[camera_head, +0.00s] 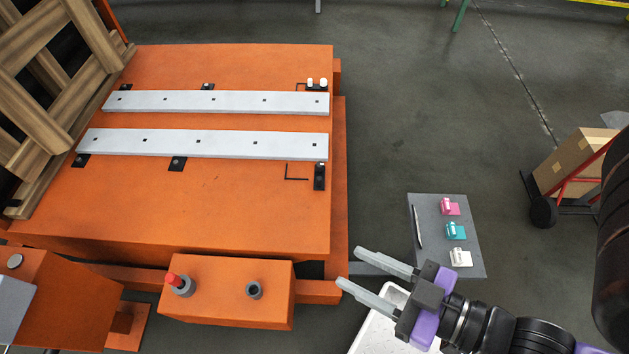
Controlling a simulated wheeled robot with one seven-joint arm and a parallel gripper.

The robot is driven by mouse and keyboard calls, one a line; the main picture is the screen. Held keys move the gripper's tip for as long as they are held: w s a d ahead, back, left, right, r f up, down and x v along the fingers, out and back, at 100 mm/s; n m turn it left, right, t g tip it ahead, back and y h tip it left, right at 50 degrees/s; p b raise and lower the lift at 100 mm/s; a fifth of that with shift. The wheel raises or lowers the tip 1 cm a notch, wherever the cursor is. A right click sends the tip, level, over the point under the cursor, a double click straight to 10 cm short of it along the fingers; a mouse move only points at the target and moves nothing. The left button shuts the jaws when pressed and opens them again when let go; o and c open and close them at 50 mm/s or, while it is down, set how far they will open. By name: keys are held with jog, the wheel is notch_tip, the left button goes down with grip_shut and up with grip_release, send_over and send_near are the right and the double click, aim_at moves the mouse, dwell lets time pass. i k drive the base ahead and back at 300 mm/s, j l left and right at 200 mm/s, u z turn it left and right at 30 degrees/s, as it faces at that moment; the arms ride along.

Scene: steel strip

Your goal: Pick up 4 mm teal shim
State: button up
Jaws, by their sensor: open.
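The teal shim (456,231) lies on a grey tray or mat (426,206), between a pink piece (450,207) above it and a white piece (460,257) below it. My gripper (348,266) is open and empty. Its two grey fingers point to the upper left, toward the orange table. The gripper is to the lower left of the teal shim and apart from it. The shim is not covered by the arm. Its thickness is too small to tell.
A dark pen-like rod (417,227) lies on the mat's left side. The orange table (220,210) carries two pale steel strips (200,143) and black brackets. An orange box (225,305) has a red button. A hand truck with a carton (572,160) stands at right.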

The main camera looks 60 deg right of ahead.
aim_at(453, 231)
jog(key=k+z, duration=0.25)
jog(key=k, duration=0.25)
jog(key=k+z, duration=0.25)
jog(key=k, duration=0.25)
jog(key=k+l+z, duration=0.25)
jog(key=k, duration=0.25)
jog(key=k+l+z, duration=0.25)
jog(key=k, duration=0.2)
jog(key=i+j+u, duration=0.65)
jog(key=i+j, duration=0.1)
jog(key=j, duration=0.05)
